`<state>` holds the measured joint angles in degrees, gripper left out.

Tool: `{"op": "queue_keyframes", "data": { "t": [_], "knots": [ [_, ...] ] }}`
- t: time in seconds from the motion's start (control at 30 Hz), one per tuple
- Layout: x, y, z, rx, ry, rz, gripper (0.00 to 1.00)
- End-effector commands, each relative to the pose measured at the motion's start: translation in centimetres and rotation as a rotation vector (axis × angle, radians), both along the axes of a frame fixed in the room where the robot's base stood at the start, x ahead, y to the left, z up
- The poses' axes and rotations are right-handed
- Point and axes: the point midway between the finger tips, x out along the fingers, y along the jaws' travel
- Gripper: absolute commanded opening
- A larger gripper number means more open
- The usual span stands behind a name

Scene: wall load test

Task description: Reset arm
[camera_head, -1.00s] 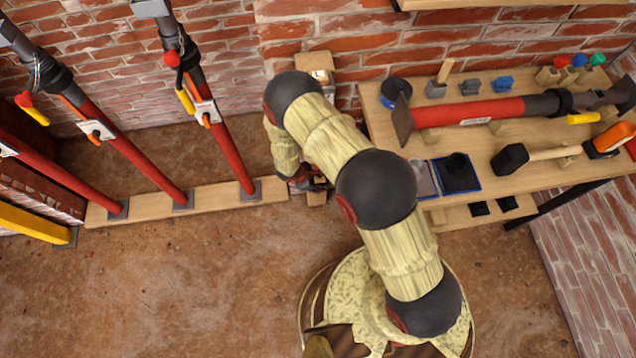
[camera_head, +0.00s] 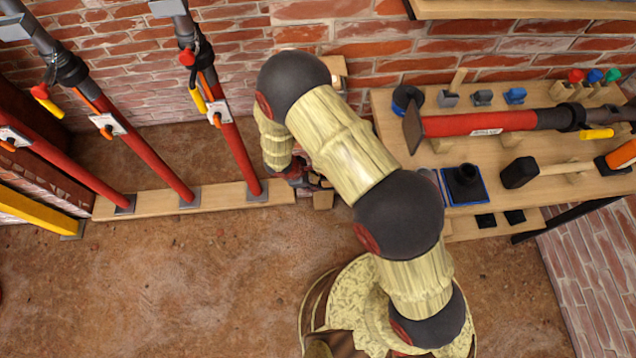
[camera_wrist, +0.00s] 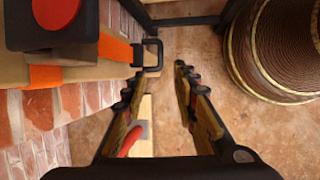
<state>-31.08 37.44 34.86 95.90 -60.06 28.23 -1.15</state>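My arm (camera_head: 345,150) reaches from my base up toward the brick wall, bent at the elbow. My gripper (camera_head: 312,180) is low at the wall, mostly hidden behind my forearm in the head view. Nothing is held. To its left in the wrist view is a wooden post (camera_wrist: 90,72) with an orange strap (camera_wrist: 112,48) and a black metal loop (camera_wrist: 149,55). The fingers look apart from the loop.
A wooden workbench (camera_head: 540,190) with tools stands at the right. Several red props (camera_head: 232,140) stand on a floor plank (camera_head: 230,198) at the left. A shelf (camera_head: 520,10) juts from the wall above. The brown floor (camera_head: 170,280) at the lower left is clear.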

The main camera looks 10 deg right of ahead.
Motion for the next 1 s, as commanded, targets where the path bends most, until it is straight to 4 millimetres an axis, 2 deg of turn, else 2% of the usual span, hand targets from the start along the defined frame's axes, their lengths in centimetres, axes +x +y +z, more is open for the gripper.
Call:
{"op": "queue_keyframes", "data": {
  "t": [0.63, 0.73, 0.87, 0.9, 0.97, 1.0],
  "knots": [
    [-0.1, 0.1, 0.3, -0.001, 0.000, 0.000, 0.29],
    [-0.3, -0.4, 0.5, -0.019, 0.001, -0.019, 0.29],
    [-2.8, -2.2, 0.6, -0.058, 0.031, -0.098, 0.29],
    [-3.9, -2.9, 0.8, -0.074, 0.045, -0.131, 0.29],
    [-5.5, -3.7, 2.1, -0.094, 0.056, -0.198, 0.29],
    [-6.1, -4.0, 3.6, -0.098, 0.054, -0.249, 0.29]
  ]
}}
